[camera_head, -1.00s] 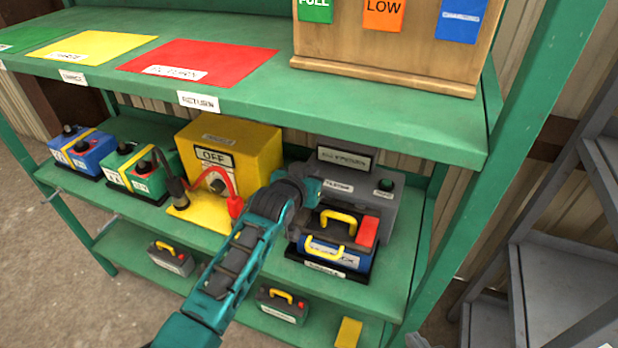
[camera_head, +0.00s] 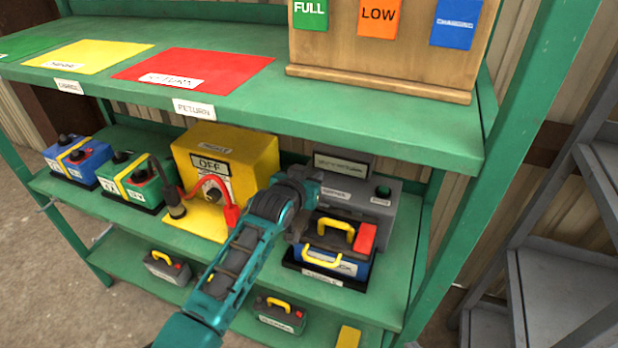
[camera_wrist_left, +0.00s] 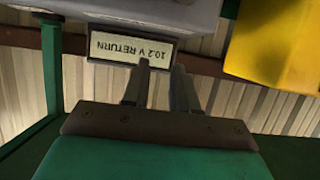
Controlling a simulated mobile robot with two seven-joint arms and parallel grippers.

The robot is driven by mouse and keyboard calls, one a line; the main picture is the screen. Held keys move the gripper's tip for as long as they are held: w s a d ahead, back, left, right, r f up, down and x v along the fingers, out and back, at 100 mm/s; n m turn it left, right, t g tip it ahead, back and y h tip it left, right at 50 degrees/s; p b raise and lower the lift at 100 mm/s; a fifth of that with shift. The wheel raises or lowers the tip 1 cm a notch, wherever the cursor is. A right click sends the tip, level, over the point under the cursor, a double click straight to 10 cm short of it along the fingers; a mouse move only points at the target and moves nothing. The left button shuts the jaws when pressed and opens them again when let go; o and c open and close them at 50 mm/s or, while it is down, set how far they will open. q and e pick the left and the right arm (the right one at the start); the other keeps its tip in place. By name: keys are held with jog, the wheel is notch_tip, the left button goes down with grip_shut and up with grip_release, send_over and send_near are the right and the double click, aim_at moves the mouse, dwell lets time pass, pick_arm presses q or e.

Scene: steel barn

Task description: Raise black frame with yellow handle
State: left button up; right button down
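The black frame (camera_head: 324,240) sits over a blue battery (camera_head: 350,268) on the middle green shelf in the head view. Its yellow handle (camera_head: 337,227) stands up on top, and a red block (camera_head: 366,238) is at its right end. Another yellow handle shows lower, in front of the blue battery. My left gripper (camera_head: 311,197) is beside the frame's upper left, and its wrist hides part of that area. In the left wrist view its two fingers (camera_wrist_left: 163,88) are apart with nothing visible between them. The frame is not recognizable there. My right gripper is not in view.
A grey unit (camera_head: 375,205) with a sign stands behind the frame. A yellow box (camera_head: 225,160) with red and black clamps is to its left, then green (camera_head: 145,185) and blue batteries. The upper shelf (camera_head: 230,105) overhangs, and a green post (camera_head: 500,180) stands right.

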pick_arm(q)
jog(key=shift+s+a+r, duration=0.15)
jog(key=shift+s+r, duration=0.05)
jog(key=shift+s, duration=0.3)
jog(key=v, duration=1.1)
jog(key=shift+s+p, duration=0.3)
jog(key=shift+s, duration=0.1)
jog(key=shift+a+r, duration=0.1)
jog(key=shift+r, duration=0.05)
jog(key=s+a+f+g+y, duration=0.1)
jog(key=s+a+f, duration=0.4)
jog(key=s+f, duration=0.4)
jog(key=s+a+f+n+g+y, duration=0.1)
jog(key=s+a+f, duration=0.5)
jog(key=s+f, duration=0.3)
jog(key=shift+s, duration=1.1)
